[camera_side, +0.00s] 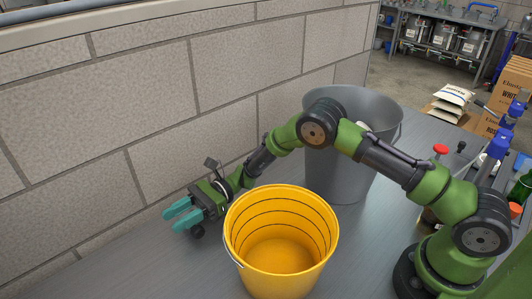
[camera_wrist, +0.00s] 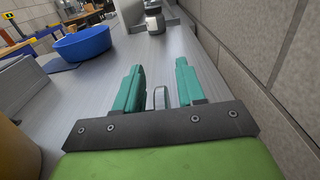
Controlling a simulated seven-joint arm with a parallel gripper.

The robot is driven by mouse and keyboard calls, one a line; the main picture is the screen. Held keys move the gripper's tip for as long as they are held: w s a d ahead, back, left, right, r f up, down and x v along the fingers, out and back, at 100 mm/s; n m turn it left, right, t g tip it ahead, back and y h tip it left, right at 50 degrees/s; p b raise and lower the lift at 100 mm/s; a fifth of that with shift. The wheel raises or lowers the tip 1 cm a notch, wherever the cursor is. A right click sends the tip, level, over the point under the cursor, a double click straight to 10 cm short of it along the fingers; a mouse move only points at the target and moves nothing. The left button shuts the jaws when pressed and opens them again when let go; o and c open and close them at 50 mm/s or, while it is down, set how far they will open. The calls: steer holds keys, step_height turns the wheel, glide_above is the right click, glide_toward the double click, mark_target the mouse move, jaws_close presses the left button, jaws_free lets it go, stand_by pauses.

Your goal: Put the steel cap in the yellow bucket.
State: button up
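The yellow bucket (camera_side: 246,243) stands open on the grey bench in the side view, and its inside looks empty. A yellow surface, likely the same bucket, shows at the left edge of the wrist view (camera_wrist: 14,150). My gripper (camera_side: 172,221) is left of the bucket, low near the wall, with teal fingers apart. In the wrist view my gripper (camera_wrist: 160,65) is open, with a small grey loop-like shape between the finger bases that I cannot identify. A short silvery piece (camera_wrist: 155,23), possibly the steel cap, lies ahead of the fingertips. No cap is discernible in the side view.
A large grey bucket (camera_side: 381,151) stands behind the yellow one, beneath my arm. A block wall (camera_side: 130,110) runs along the bench. A blue bowl (camera_wrist: 83,43) sits ahead left in the wrist view. Bottles and red-topped items (camera_side: 440,149) stand at the right.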

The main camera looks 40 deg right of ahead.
mark_target(183, 214)
stand_by(0.4)
